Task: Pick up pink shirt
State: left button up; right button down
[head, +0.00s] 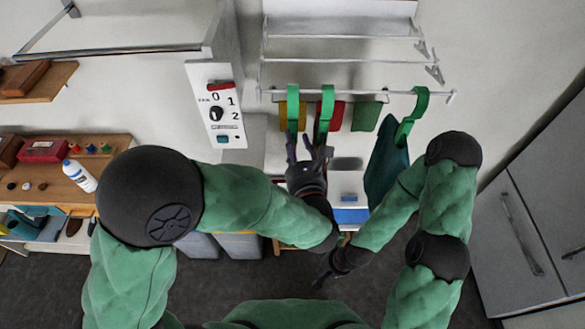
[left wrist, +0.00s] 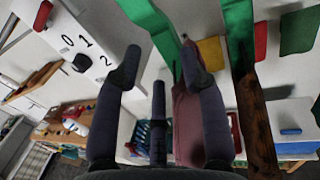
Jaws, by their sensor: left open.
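A dusky pink cloth, likely the pink shirt (left wrist: 185,125), hangs below a green strip in the left wrist view. It is partly hidden behind one finger of my left gripper (left wrist: 160,68). The gripper's dark fingers are spread, and I see nothing gripped between them. Whether they touch the cloth I cannot tell. In the head view my left gripper (head: 309,152) is raised just below two green hangers (head: 326,108) on the rail; I cannot make out the pink cloth there. My right gripper (head: 328,270) is low near my body, its fingers too dark to read.
A dark teal cloth (head: 386,165) hangs from another green hanger (head: 412,115) to the right. Yellow, red and green cloths (head: 366,117) are on the wall behind. A white control panel (head: 216,105) is left; a shelf with a bottle (head: 80,176) stands further left.

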pick_arm(q)
jog(key=shift+w+a+f, duration=0.1)
jog(key=shift+w+a, duration=0.05)
jog(key=shift+w, duration=0.45)
jog(key=shift+w+a, duration=0.1)
jog(key=shift+w, duration=0.5)
jog(key=w, duration=0.1)
jog(key=w+p, duration=0.1)
jog(key=w, duration=0.2)
jog(key=shift+a+r, duration=0.2)
jog(key=shift+r, duration=0.05)
jog(key=shift+w+a+p, duration=0.1)
jog(key=shift+w+p, duration=0.2)
jog(key=shift+w, duration=0.2)
jog(key=shift+s, duration=0.1)
grip_shut()
